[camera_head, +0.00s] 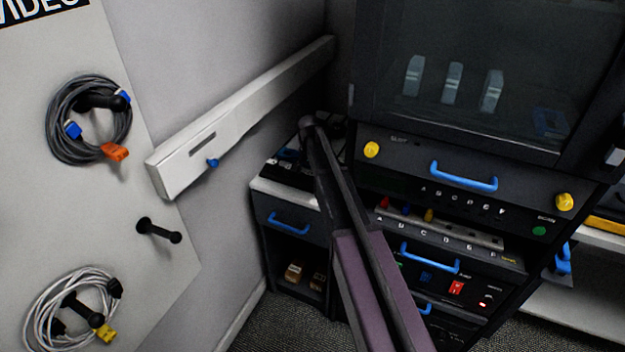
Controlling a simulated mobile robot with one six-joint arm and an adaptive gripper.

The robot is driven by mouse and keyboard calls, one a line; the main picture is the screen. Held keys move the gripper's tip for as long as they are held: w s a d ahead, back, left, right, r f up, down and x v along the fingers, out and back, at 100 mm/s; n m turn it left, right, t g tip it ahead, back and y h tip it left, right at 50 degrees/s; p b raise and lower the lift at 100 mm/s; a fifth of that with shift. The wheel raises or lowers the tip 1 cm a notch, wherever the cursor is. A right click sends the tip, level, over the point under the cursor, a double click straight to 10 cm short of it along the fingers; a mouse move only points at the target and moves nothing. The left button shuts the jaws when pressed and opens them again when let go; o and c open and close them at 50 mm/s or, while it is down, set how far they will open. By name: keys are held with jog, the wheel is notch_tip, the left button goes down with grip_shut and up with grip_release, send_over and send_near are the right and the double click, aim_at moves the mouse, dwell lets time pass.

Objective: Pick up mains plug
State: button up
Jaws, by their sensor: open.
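No thing here can be surely told as the mains plug. Small dark items with white and blue bits (286,158) lie on top of the low cabinet, partly hidden by my arm and too small to make out. A grey cable coil (55,122) hangs on a black peg at the upper left, with blue ends and an orange connector (115,151). A pale cable coil (38,310) hangs lower left, with black ends and a yellow connector (105,333). My folded arm rises from the bottom edge; my gripper is out of view.
The low cabinet (268,187) stands in the corner, with a blue handle and brown items on its lower shelf. A white wall rail (245,112) runs above it. A tall dark rack (440,145) with blue handles stands right. An empty peg (158,230) sticks out between the coils.

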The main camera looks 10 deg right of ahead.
aim_at(310, 173)
dwell(0.3)
jog(key=c, duration=1.3)
jog(key=shift+r, duration=0.2)
notch_tip(310, 173, up, 4)
jog(key=p, duration=0.4)
jog(key=shift+f, duration=0.1)
jog(key=s, duration=0.5)
jog(key=s+d, duration=0.1)
jog(key=s, duration=0.4)
jog(key=s+p, duration=0.1)
jog(key=s, duration=0.5)
jog(key=shift+d+r, duration=0.15)
jog(key=shift+r, duration=0.25)
jog(key=shift+r, duration=0.15)
jog(key=shift+r+p, duration=1.6)
jog(key=shift+p, duration=0.15)
